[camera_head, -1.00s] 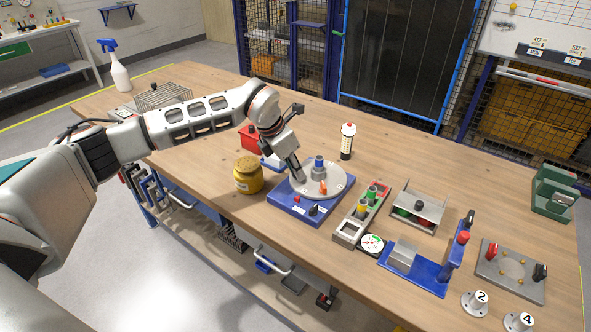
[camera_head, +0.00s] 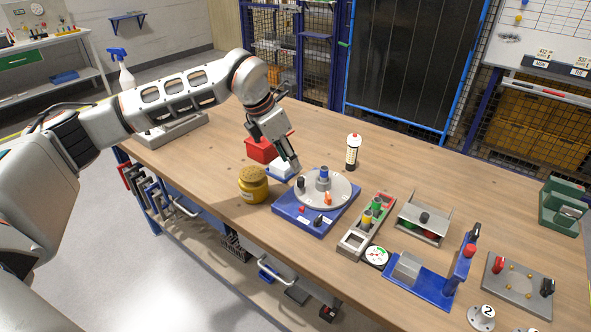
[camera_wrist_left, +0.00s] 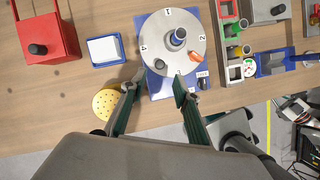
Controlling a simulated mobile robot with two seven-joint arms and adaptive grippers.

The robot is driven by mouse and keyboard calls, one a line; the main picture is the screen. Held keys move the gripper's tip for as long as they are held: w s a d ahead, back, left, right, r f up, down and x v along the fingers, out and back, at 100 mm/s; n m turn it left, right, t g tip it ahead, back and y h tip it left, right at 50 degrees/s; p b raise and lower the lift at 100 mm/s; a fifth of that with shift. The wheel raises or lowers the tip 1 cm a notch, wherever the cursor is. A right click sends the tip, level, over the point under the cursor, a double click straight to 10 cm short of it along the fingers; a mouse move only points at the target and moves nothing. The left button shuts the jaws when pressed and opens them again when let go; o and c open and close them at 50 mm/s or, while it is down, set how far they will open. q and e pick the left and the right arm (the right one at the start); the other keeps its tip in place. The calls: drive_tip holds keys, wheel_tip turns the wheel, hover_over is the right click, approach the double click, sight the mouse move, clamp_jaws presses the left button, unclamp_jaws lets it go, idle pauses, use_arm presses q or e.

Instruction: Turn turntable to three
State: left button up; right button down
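The turntable is a round grey disc (camera_head: 337,187) on a blue base (camera_head: 297,218), with a blue-topped hub at its centre. My left gripper (camera_head: 294,166) is above the disc's back-left side in the head view. In the wrist view its two fingers (camera_wrist_left: 156,82) are apart with nothing between them. My right gripper is not in view.
A yellow jar (camera_head: 253,188) stands left of the base, with a red box (camera_head: 262,149) and a white-topped blue block (camera_head: 279,169) behind. A bottle (camera_head: 353,152) stands behind the disc. A grey tray of coloured pegs (camera_head: 352,241) and a gauge (camera_head: 376,256) are close on the right.

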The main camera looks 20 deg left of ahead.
use_arm(q)
drive_tip(key=shift+v, duration=1.15)
